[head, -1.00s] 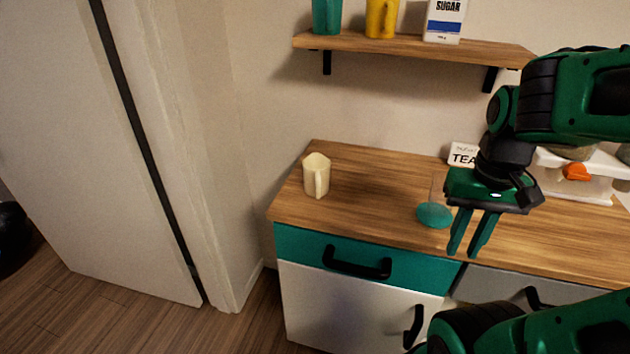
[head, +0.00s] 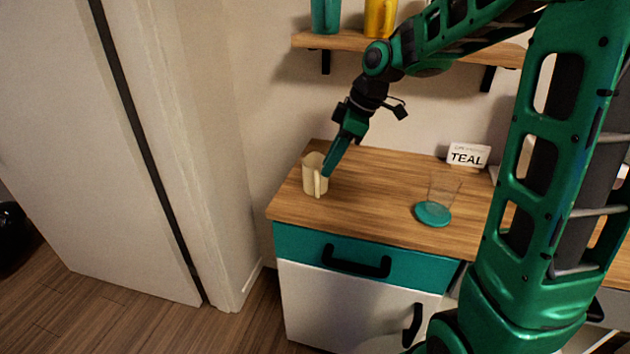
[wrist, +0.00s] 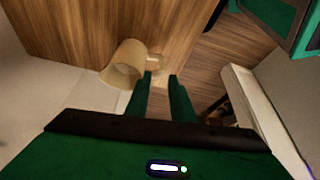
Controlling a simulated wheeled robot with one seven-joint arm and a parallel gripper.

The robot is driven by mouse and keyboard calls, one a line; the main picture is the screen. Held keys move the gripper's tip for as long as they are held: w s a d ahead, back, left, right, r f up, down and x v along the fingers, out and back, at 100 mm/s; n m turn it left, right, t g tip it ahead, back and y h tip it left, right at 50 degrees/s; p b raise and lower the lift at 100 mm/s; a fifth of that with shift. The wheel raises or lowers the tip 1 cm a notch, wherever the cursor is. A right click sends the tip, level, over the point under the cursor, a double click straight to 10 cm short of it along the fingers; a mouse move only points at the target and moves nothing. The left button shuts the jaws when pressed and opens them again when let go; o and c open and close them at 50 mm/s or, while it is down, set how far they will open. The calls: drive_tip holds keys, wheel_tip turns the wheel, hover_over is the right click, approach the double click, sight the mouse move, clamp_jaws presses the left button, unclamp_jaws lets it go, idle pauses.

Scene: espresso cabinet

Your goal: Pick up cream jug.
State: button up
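The cream jug (head: 311,180) stands upright near the left end of the wooden cabinet top, its handle on the front side. It also shows in the wrist view (wrist: 122,66), with its handle (wrist: 155,61) just beyond my fingertips. My gripper (head: 328,172) is right beside the jug on its right side in the head view. In the wrist view its two fingers (wrist: 161,76) are apart with nothing between them. The near finger looks close to the handle; whether it touches cannot be told.
A clear glass (head: 445,188) on a teal coaster (head: 433,214) stands to the right, before a TEAL sign (head: 468,156). A shelf (head: 345,43) with a teal container (head: 326,15) and a yellow one (head: 380,17) hangs above. The cabinet top (head: 375,200) between jug and coaster is clear.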

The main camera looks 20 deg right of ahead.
sight(317, 199)
drive_tip(key=x, duration=0.4)
drive_tip(key=shift+f, duration=0.15)
drive_tip(key=shift+s+x, duration=0.15)
drive_tip(key=shift+x, duration=1.2)
drive_tip(key=shift+s+x, duration=0.15)
drive_tip(key=shift+x, duration=1.25)
clamp_jaws()
